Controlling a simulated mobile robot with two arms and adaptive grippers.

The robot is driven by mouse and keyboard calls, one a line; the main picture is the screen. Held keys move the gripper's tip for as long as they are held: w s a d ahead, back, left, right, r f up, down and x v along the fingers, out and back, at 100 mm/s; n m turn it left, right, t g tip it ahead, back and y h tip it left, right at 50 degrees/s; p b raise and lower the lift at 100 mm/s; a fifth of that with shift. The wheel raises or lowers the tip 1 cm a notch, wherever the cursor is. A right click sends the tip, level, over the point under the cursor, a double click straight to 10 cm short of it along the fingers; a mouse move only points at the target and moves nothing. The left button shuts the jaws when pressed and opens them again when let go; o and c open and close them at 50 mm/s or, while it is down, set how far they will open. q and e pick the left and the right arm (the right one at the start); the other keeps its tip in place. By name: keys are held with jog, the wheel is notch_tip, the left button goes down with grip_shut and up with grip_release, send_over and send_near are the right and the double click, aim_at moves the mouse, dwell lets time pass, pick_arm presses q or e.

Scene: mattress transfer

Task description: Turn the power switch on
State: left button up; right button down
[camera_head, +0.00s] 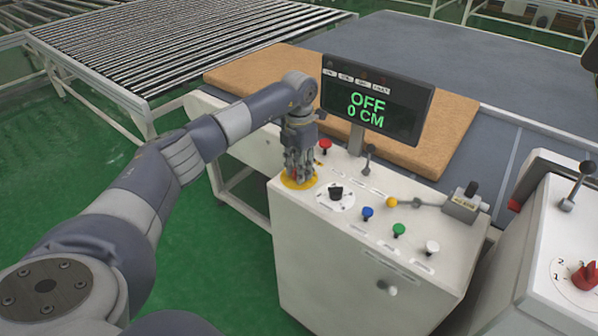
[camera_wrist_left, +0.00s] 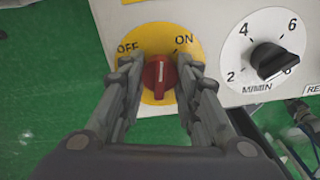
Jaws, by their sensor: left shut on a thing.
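The power switch is a red rotary knob (camera_wrist_left: 160,78) on a round yellow plate (camera_wrist_left: 156,40) marked OFF and ON in the left wrist view. Its white mark points roughly upward, between the two labels. My left gripper (camera_wrist_left: 160,70) has a finger on each side of the knob and is shut on it. In the head view my left gripper (camera_head: 299,177) points down at the yellow plate (camera_head: 297,184) on the white control console (camera_head: 370,265); the knob is mostly hidden there. The display (camera_head: 375,103) reads OFF and 0 CM.
Right of the switch are a black dial (camera_head: 336,193) and blue (camera_head: 367,213), green (camera_head: 399,230) and white (camera_head: 432,247) buttons. A red button (camera_head: 325,145) and a lever (camera_head: 368,155) stand behind. A brown mattress (camera_head: 265,75) lies behind the console. Another console (camera_head: 545,260) stands at right.

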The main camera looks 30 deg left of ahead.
pick_arm(q)
jog(key=m+b, duration=0.1)
jog(key=m, duration=0.1)
jog(key=shift+m, duration=0.4)
jog(key=shift+m+b, duration=0.4)
jog(key=shift+m, duration=1.4)
jog(key=o, duration=1.1)
